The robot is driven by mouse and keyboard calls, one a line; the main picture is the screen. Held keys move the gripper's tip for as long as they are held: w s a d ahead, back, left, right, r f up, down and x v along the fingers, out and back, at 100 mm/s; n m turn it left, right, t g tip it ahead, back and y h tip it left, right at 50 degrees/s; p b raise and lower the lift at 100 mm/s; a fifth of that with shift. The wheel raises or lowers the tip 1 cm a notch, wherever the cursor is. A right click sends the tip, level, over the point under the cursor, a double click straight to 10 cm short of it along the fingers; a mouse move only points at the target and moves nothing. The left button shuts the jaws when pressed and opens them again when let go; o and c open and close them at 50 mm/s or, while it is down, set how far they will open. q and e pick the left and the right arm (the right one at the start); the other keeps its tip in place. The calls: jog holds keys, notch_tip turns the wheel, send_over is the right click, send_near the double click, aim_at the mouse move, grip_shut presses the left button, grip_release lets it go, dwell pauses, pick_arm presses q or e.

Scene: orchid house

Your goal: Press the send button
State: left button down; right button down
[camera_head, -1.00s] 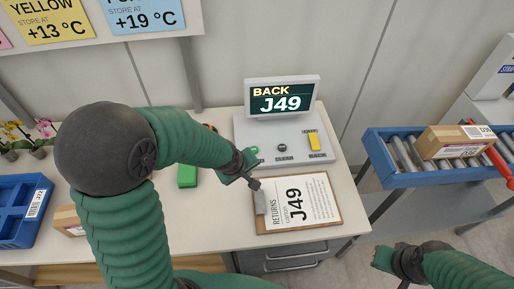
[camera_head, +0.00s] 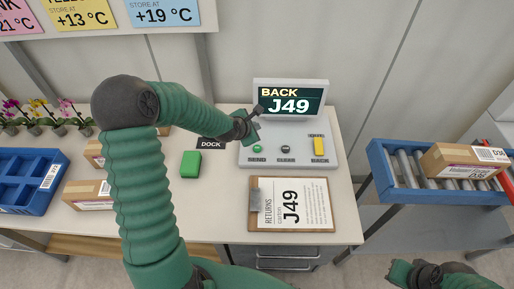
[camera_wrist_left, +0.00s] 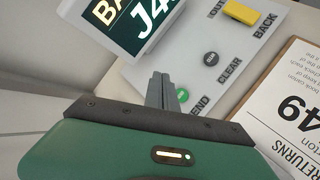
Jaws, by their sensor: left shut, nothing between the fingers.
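The green send button (camera_head: 257,149) sits at the front left of the grey console (camera_head: 298,160). The button also shows in the left wrist view (camera_wrist_left: 183,95), beside the fingertips and partly hidden by them. My left gripper (camera_head: 257,112) is shut and empty, over the console's left side, behind the button and near the screen's lower left. Its closed fingers show in the left wrist view (camera_wrist_left: 158,82); I see no clear contact with the button. The screen (camera_head: 290,100) reads BACK J49. My right gripper (camera_head: 396,272) is at the bottom right, its jaws unclear.
A dark clear button (camera_head: 285,149) and a yellow OUT/BACK switch (camera_head: 319,146) are right of the send button. A clipboard (camera_head: 292,235) marked J49 lies in front. A green block (camera_head: 190,164) lies left. A roller conveyor (camera_head: 382,171) with a carton (camera_head: 462,160) stands right.

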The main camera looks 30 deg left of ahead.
aim_at(256, 150)
pick_arm(q)
jog(key=f+b, duration=0.2)
jog(key=f, duration=0.1)
jog(key=shift+d+f+b, duration=0.1)
jog(key=shift+d+b, duration=0.3)
jog(key=f+b, duration=0.2)
jog(key=f, duration=0.1)
jog(key=f+b, duration=0.2)
jog(key=shift+a+f, duration=0.2)
jog(key=shift+a, duration=0.2)
jog(key=shift+d, duration=0.15)
jog(key=shift+d+r, duration=0.1)
dwell(0.8)
jog(key=shift+f, duration=0.4)
